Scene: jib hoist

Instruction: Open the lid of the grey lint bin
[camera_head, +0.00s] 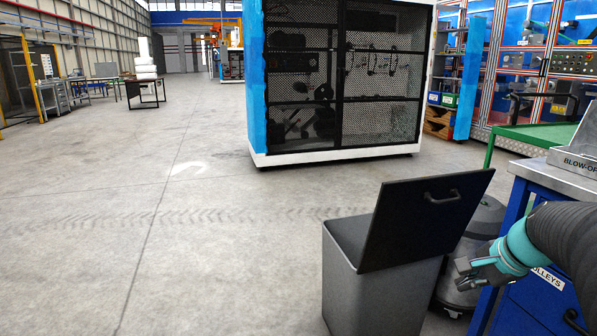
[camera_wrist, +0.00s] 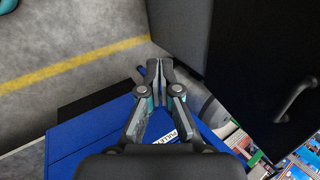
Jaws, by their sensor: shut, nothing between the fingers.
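The grey lint bin (camera_head: 372,302) stands on the floor at the lower right of the head view. Its dark lid (camera_head: 415,232) is raised, standing steeply up from the bin's right side with a strip of the dark opening showing to its left. The lid's black handle (camera_head: 441,197) is near its top edge, on the face turned toward me. My gripper (camera_head: 461,274) is right of the lid, apart from it, empty. In the wrist view my gripper (camera_wrist: 160,68) is shut, with the lid (camera_wrist: 262,62) and its handle (camera_wrist: 296,99) to the right.
A blue trolley cabinet (camera_head: 525,290) with a metal top stands close by my arm at the right. A dark rounded machine (camera_head: 480,225) sits behind the lid. A large mesh-fronted cabinet (camera_head: 340,80) stands further back. The floor at left is clear.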

